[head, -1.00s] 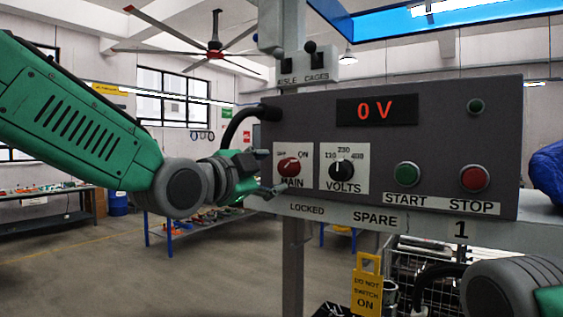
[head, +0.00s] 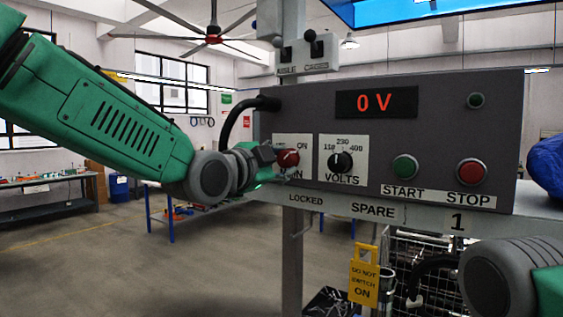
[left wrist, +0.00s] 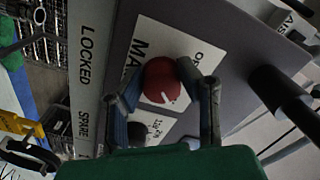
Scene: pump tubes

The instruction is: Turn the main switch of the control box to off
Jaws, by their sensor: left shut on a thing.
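The control box (head: 440,135) is a dark grey panel reading 0 V. Its red main switch knob (head: 288,157) sits on a white plate at the left, marked ON at upper right. In the left wrist view the red knob (left wrist: 163,82) is between the two fingers of my left gripper (left wrist: 163,88), which is shut on it. The knob's white mark points toward the ON side. In the head view my left gripper (head: 275,162) reaches the knob from the left and hides part of the plate. My right wrist (head: 490,282) shows at lower right, without visible fingers.
The black VOLTS knob (head: 340,162), green START button (head: 404,167) and red STOP button (head: 471,172) are to the right. A black cable (head: 236,120) curves from the box's left side. A yellow tag (head: 363,275) hangs below the rail.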

